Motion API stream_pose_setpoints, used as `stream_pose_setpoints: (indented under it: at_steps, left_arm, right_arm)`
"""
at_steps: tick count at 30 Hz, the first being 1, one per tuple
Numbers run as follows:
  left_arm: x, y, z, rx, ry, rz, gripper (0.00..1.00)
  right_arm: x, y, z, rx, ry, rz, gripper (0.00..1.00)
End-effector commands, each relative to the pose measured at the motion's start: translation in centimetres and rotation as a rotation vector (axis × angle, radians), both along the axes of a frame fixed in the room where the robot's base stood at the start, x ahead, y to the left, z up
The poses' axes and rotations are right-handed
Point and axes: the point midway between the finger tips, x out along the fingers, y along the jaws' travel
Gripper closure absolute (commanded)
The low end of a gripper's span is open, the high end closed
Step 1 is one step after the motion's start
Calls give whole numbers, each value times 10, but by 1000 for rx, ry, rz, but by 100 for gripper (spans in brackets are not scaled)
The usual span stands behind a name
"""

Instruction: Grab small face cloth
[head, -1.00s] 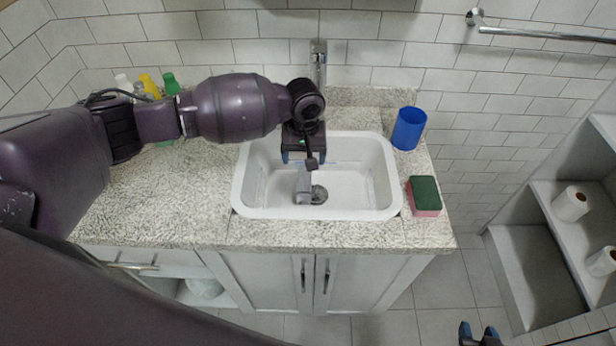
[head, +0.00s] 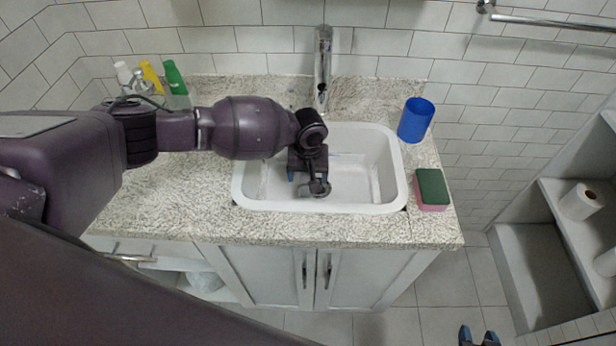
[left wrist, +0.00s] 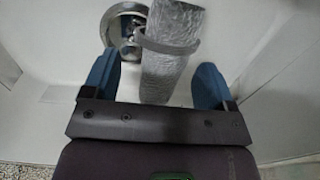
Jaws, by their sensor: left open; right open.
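A small grey rolled cloth (left wrist: 167,62) with a band around it lies in the white sink (head: 392,195), beside the metal drain (left wrist: 124,22). In the head view my gripper mostly hides the cloth. My left gripper (head: 308,180) is down inside the sink above the cloth. In the left wrist view its blue fingers (left wrist: 156,76) are open, one on each side of the cloth, with a gap to the right finger. My right gripper (head: 479,336) is open and empty at the bottom edge of the head view, above the floor.
A faucet (head: 322,65) stands behind the sink. A blue cup (head: 415,120) and a green and pink sponge (head: 432,190) are right of it. Several bottles (head: 176,78) stand at the back left. Shelves with paper rolls (head: 581,200) are at the right. The front counter strip is clear.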

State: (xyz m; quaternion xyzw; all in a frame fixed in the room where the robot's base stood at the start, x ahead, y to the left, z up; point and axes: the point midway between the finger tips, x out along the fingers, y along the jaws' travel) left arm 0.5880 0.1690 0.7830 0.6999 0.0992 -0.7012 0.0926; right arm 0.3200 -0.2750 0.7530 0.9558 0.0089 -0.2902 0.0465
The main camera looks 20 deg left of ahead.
Motion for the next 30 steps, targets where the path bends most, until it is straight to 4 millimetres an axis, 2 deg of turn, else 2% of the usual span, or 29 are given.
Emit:
stream_pose_setpoints:
  at_steps: [4,5,15,17,18,25,30]
  left_arm:
    - [0,0,1,-1,-1,0,21]
    - [0,0,1,-1,-1,0,24]
    - [0,0,1,-1,-1,0,75]
    - [0,0,1,-1,-1,0,75]
    - [0,0,1,-1,-1,0,79]
    - [1,-1,3,-1,-1,0,79]
    - [2,-4,21,-1,-3,1,79]
  right_arm:
    - [-1,0,0,0,1,0,57]
    - [-1,0,0,0,2,0,57]
    - [-7,-1,-5,-1,16,-4,57]
    - [-8,-1,-5,0,18,-4,57]
    - [-8,-2,-5,0,18,-4,57]
    - [-8,-2,-5,0,17,-4,57]
    - [-6,-1,1,0,10,-4,57]
